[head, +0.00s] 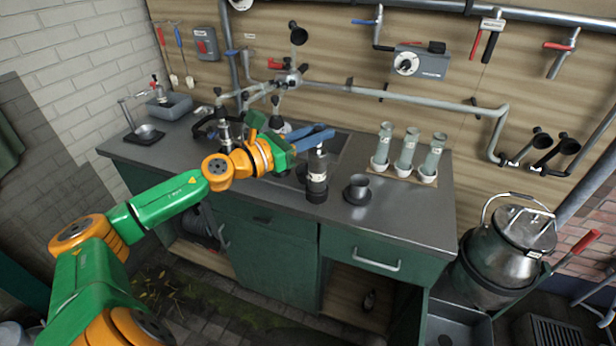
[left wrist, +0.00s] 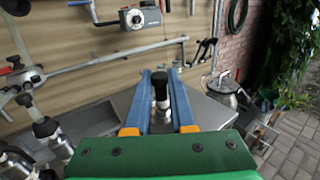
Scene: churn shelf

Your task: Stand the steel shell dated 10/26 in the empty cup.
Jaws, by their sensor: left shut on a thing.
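My left gripper (head: 314,138) is shut on the upper part of a steel shell (head: 317,165) near the counter's front edge. The shell is upright, with a pale label and a dark lower part; I cannot read its date. In the left wrist view, the shell's dark top (left wrist: 161,80) shows between the blue fingers (left wrist: 161,98). A dark, empty-looking cup (head: 357,190) stands on the counter just right of the held shell, apart from it. I cannot tell whether the shell's base touches the counter. More steel shells (head: 224,133) stand behind my left gripper, partly hidden. My right gripper is not in view.
Three pale tubes stand in white cups (head: 381,164) at the back right of the counter (head: 405,213). Pipes and valves (head: 430,103) run along the wall behind. A milk can (head: 505,245) stands right of the counter.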

